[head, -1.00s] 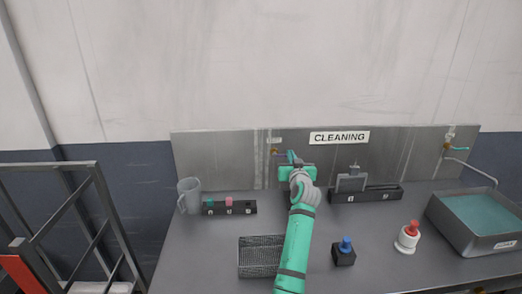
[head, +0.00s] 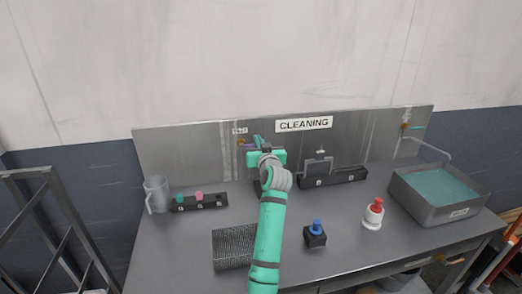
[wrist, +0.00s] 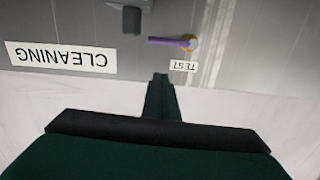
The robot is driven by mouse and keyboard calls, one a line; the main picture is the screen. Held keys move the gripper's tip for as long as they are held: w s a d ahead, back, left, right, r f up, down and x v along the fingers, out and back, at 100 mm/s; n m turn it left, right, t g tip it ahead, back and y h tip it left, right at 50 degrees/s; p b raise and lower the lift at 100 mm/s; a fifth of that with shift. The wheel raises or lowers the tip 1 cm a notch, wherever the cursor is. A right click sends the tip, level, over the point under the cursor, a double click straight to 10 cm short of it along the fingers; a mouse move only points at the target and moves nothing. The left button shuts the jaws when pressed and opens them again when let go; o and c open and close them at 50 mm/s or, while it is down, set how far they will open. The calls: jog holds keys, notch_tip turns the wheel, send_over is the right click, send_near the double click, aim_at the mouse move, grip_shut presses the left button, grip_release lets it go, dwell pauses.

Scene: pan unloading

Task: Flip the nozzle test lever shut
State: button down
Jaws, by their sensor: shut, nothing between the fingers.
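The test lever is a purple bar (wrist: 170,42) on a brass fitting (wrist: 191,43) on the steel backsplash. It lies sideways, reaching left from the fitting in the upside-down wrist view. In the head view the lever (head: 250,147) points right, partly behind my gripper. A white TEST label (wrist: 183,65) is beside the fitting. My gripper (wrist: 160,77) is shut and empty, its tips close to the lever in the wrist view with a visible gap in the picture. I cannot tell the depth between them. In the head view my gripper (head: 262,147) is at the backsplash.
A CLEANING sign (head: 304,124) is right of my gripper. A dark block (wrist: 131,17) hangs near the lever.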

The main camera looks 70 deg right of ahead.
jog(key=v, duration=0.7)
jog(key=shift+s, duration=0.25)
jog(key=shift+r, duration=0.15)
